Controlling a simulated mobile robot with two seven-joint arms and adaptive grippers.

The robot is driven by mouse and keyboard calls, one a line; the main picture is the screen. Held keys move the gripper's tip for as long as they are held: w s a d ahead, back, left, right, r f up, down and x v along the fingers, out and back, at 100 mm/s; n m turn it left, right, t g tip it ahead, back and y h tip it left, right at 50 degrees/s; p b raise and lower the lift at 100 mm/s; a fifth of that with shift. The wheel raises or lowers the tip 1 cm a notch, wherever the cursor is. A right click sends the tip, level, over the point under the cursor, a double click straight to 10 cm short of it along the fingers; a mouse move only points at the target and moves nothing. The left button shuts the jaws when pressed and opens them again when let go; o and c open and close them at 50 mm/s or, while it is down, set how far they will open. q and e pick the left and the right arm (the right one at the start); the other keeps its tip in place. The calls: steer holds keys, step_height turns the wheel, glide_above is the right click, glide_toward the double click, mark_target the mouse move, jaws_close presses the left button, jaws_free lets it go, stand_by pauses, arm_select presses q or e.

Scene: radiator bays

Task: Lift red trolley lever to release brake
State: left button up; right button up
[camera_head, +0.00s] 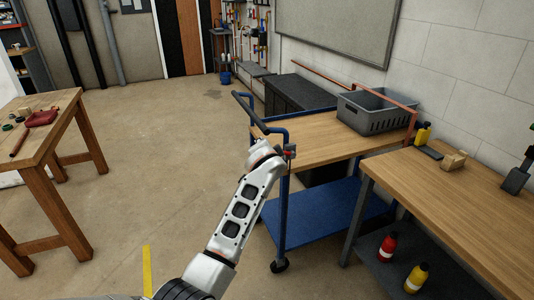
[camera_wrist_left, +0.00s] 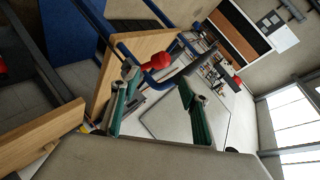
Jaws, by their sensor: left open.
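The trolley (camera_head: 318,150) has a wooden top, a blue frame and a blue lower shelf. Its red lever shows as a small red piece (camera_head: 290,154) at the near left corner of the top. In the left wrist view the lever's rounded red end (camera_wrist_left: 157,61) lies just beyond the fingertips, towards the left finger in the picture. My left gripper (camera_wrist_left: 160,80) is open, with its green-padded fingers apart and nothing clearly between them. In the head view my arm hides most of the gripper at that corner. My right gripper is in neither view.
A grey crate (camera_head: 376,112) sits on the trolley top. A wooden workbench (camera_head: 470,195) stands close on the right, with red (camera_head: 388,245) and yellow (camera_head: 416,277) bottles on its shelf. Another table (camera_head: 40,125) stands at the left. The floor between is clear.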

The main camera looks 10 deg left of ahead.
arm_select(q)
steer(key=shift+v, duration=1.3)
steer(key=s+a+f+n+g+h, duration=0.1)
steer(key=s+a+f, duration=0.1)
steer(key=s+f, duration=0.8)
steer(key=s+a+f+n+h, duration=0.1)
steer(key=s+a+f, duration=0.1)
steer(key=s+f, duration=0.75)
steer(key=s+f+n+h, duration=0.1)
steer(key=s+f, duration=0.2)
steer(key=s, duration=0.5)
steer(key=s+f+n+h, duration=0.1)
steer(key=s+f, duration=0.3)
steer(key=s, duration=0.4)
steer(key=s+f+g+h, duration=0.1)
steer(key=s+f, duration=0.3)
steer(key=s, duration=0.3)
steer(key=shift+s+n, duration=0.4)
